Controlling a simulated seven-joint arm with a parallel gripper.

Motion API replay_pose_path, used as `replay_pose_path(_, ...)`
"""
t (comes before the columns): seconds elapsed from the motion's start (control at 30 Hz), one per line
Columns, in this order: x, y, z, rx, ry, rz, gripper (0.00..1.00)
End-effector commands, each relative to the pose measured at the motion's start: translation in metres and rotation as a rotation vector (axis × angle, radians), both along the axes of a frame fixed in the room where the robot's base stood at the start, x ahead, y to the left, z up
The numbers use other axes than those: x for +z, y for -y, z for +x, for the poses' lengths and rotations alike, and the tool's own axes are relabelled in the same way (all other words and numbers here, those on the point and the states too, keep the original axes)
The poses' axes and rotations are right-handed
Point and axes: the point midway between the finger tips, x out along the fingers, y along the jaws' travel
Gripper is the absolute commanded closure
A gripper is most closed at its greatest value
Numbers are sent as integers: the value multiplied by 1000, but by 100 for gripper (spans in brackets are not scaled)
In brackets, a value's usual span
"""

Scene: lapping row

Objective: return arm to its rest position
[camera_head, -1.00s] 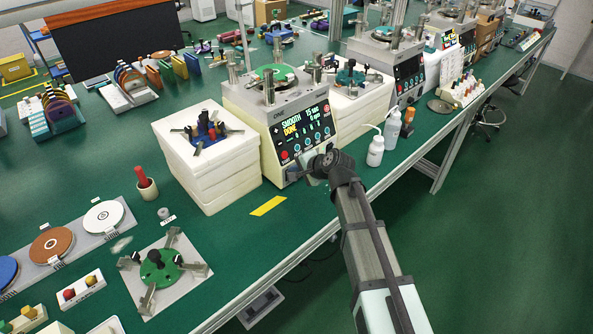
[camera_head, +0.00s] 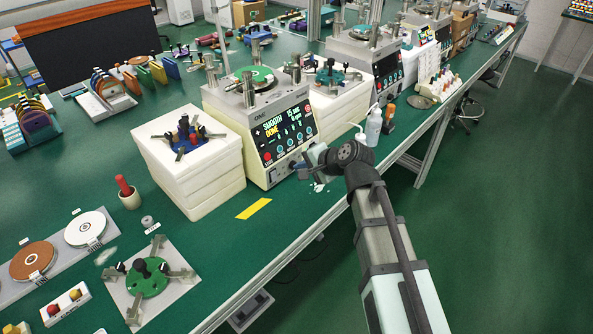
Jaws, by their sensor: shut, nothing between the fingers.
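My gripper (camera_head: 302,171) is at the end of my arm, just in front of the lower front of the white lapping machine (camera_head: 268,120). Its fingers are small in this view and look shut, with nothing seen in them. The machine's screen reads "SMOOTH" and "DONE". A green disc (camera_head: 249,76) lies on top of the machine. I cannot tell whether my gripper touches the machine or stands a little apart from it.
A stack of white boxes (camera_head: 190,174) stands left of the machine. A fixture with a green disc (camera_head: 148,278) lies at the front left. The bench near the yellow strip (camera_head: 254,208) is clear.

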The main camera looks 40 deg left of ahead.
Motion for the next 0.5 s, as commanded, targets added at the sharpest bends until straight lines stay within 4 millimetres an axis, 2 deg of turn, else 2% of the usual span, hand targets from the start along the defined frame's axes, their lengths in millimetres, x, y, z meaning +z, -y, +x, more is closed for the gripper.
replay_pose_path(0.2,8,6,0,0,0,0,100)
replay_pose_path(0.5,9,7,0,0,0,0,100)
